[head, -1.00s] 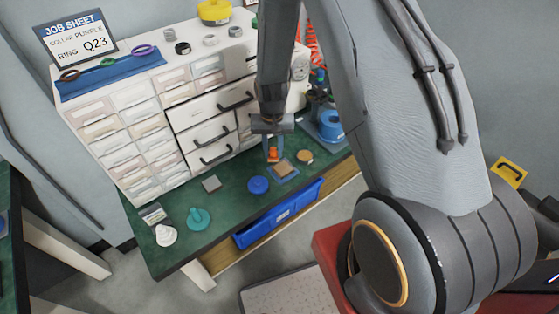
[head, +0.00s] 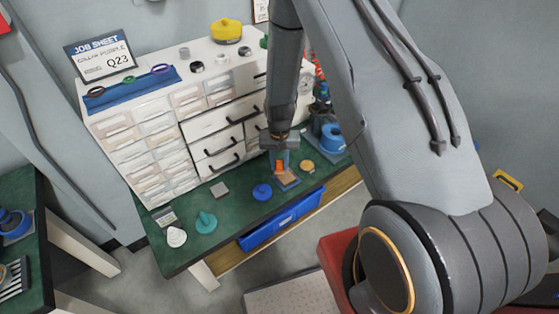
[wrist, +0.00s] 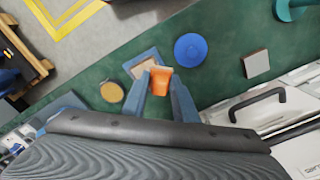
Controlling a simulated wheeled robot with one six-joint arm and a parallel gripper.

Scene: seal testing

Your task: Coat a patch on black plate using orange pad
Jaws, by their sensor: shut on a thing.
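My gripper (head: 279,163) is shut on the orange pad (wrist: 160,77), which shows between the two blue-grey fingertips in the wrist view. In the head view the orange pad (head: 279,168) hangs below the jaws, just beside a tan square on a blue mat (head: 291,185). In the wrist view the mat (wrist: 133,70) is behind and left of the pad. I cannot tell whether the pad touches anything.
A blue round lid (head: 262,192), an orange-tan disc (head: 307,166) and a teal knobbed piece (head: 206,223) lie on the bench (head: 240,212). A white drawer cabinet (head: 165,150) stands behind. A blue bin (head: 280,218) hangs at the front edge.

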